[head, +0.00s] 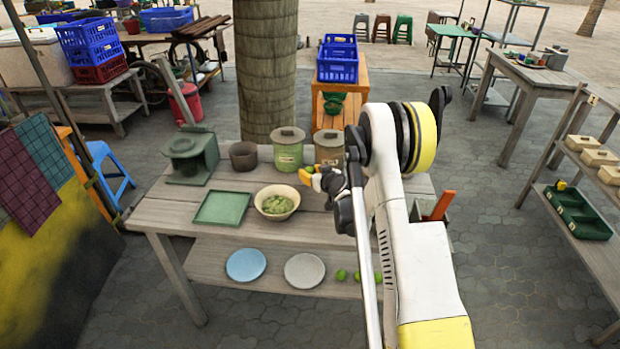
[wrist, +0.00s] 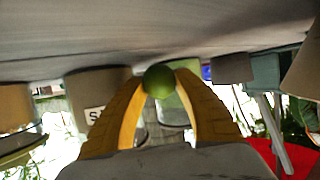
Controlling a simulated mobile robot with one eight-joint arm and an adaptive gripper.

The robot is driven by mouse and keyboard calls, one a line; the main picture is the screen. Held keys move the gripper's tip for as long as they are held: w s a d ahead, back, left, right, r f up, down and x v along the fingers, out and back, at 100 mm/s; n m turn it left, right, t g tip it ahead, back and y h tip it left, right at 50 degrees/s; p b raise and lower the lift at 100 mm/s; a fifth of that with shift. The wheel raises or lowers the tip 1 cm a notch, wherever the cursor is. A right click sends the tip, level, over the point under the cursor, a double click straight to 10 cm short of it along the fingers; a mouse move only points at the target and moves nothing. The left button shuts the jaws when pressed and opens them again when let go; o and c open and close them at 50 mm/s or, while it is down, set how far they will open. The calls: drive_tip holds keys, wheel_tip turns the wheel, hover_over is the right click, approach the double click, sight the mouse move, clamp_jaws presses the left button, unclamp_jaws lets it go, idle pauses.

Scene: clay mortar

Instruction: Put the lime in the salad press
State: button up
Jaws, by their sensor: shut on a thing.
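My gripper (head: 310,180) is above the right part of the wooden table, just right of the bowl of greens. In the wrist view my yellow fingers (wrist: 160,83) are shut on a round green lime (wrist: 159,79) at their tips. The held lime is not clear in the head view. The green press (head: 190,156), with its long handle raised, stands at the table's far left, well apart from my gripper. It also appears upside down at the right of the wrist view (wrist: 265,73).
A dark clay mortar (head: 243,156), a green lidded jar (head: 287,150) and a grey-brown jar (head: 329,148) line the back. A green tray (head: 222,208) and the bowl of greens (head: 277,202) lie in front. Blue (head: 246,265) and white (head: 305,270) plates and limes (head: 341,274) sit below.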

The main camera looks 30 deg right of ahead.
drive_tip(key=shift+f, duration=0.4)
drive_tip(key=shift+f, duration=0.2)
drive_tip(key=o, duration=0.8)
